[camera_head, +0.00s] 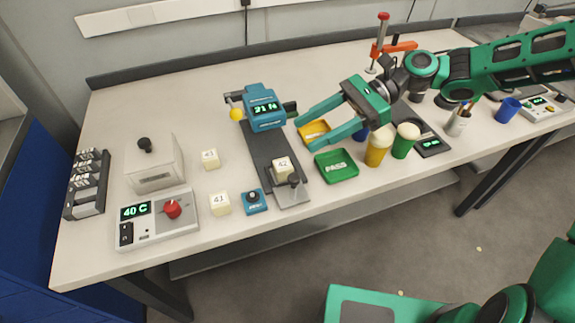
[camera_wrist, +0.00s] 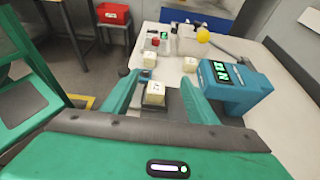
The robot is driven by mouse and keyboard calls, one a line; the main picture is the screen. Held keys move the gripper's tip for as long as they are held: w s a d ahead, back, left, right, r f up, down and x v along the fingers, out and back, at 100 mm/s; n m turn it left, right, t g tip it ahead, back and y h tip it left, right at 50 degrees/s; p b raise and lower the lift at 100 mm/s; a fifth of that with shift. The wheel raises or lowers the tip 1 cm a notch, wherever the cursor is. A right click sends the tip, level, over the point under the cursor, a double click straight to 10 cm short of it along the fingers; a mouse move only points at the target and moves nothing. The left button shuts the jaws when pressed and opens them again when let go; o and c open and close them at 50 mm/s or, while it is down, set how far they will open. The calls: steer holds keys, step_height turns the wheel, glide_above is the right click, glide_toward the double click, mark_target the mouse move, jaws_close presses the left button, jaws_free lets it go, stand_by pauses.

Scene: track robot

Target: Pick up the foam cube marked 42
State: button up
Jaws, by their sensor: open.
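The foam cube marked 42 (camera_head: 283,168) is pale cream and sits on the grey bed of a long test device (camera_head: 262,150), close to the dark-knobbed block at its front end. In the wrist view the cube (camera_wrist: 155,95) shows between my two fingers, farther off than they are. My gripper (camera_head: 317,131) is open and empty, with green fingers pointing left. It hangs up and to the right of the cube in the head view, apart from it. In the wrist view the fingertips (camera_wrist: 161,78) are spread on either side of the cube.
Cubes marked 41 (camera_head: 220,203) and 43 (camera_head: 210,158) stand left of the device. Its blue display head (camera_head: 264,107) rises close to my fingers. A green PASS tray (camera_head: 336,166), a yellow tray (camera_head: 313,131) and yellow (camera_head: 376,150) and green (camera_head: 403,145) cups stand right.

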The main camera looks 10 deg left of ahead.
glide_toward(287, 163)
steer(key=x, duration=0.3)
steer(key=shift+r, duration=0.25)
steer(key=shift+f+x, duration=0.2)
steer(key=shift+x, duration=3.65)
steer(key=c, duration=1.1)
